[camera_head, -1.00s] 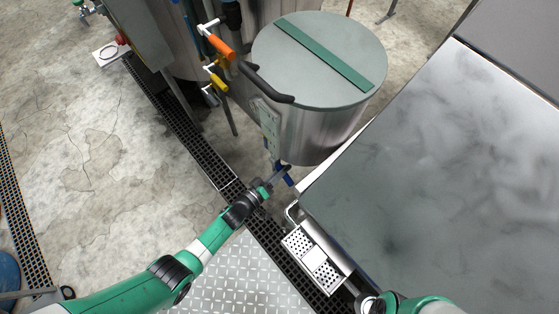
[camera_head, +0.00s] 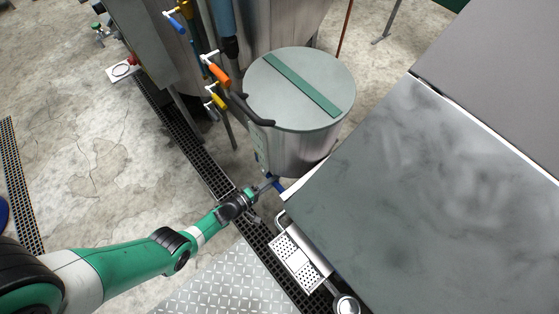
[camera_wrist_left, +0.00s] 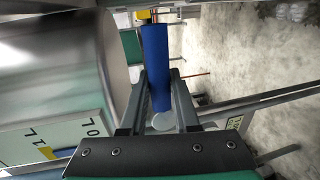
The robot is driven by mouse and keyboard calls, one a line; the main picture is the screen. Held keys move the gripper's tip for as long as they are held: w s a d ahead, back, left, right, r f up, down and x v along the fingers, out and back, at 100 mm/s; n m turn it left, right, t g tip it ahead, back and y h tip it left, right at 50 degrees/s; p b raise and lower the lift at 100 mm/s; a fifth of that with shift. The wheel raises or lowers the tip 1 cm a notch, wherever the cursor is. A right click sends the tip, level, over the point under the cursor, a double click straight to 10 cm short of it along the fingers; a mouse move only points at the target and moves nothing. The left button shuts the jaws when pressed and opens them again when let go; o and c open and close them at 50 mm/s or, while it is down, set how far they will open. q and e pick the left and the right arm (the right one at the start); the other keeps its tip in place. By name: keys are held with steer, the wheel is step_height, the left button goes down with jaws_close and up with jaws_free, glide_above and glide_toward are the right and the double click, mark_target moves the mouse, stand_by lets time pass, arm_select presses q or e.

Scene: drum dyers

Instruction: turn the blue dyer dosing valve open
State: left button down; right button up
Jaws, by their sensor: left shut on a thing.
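A blue valve handle (camera_head: 278,186) shows low at the front of a steel drum (camera_head: 300,150), partly hidden by my left gripper. My left gripper (camera_head: 268,184) reaches it from the lower left. In the left wrist view the blue handle (camera_wrist_left: 156,60) is a long cylinder standing between the two grey fingers, and the gripper (camera_wrist_left: 158,95) is shut on it. A round pale end shows at the base of the handle. How far the valve is turned cannot be told. My right gripper is not in view.
Orange (camera_head: 216,71) and yellow (camera_head: 216,97) handles stick out left of the drum, near its dark lid handle (camera_head: 250,108). A large dark table top (camera_head: 420,190) fills the right. A perforated metal tray (camera_head: 295,257) sits below the drum. A floor grate (camera_head: 185,130) runs at left.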

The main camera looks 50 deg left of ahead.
arm_select(q)
steer(key=shift+r, duration=0.1)
steer(key=c, duration=0.7)
jaws_free()
steer(key=shift+o, duration=0.2)
steer(key=s+r+p, duration=0.2)
steer(key=s+p, duration=0.3)
steer(key=s, duration=0.6)
steer(key=shift+s+a, duration=0.15)
steer(key=shift+s, duration=0.05)
steer(key=shift+r, duration=0.1)
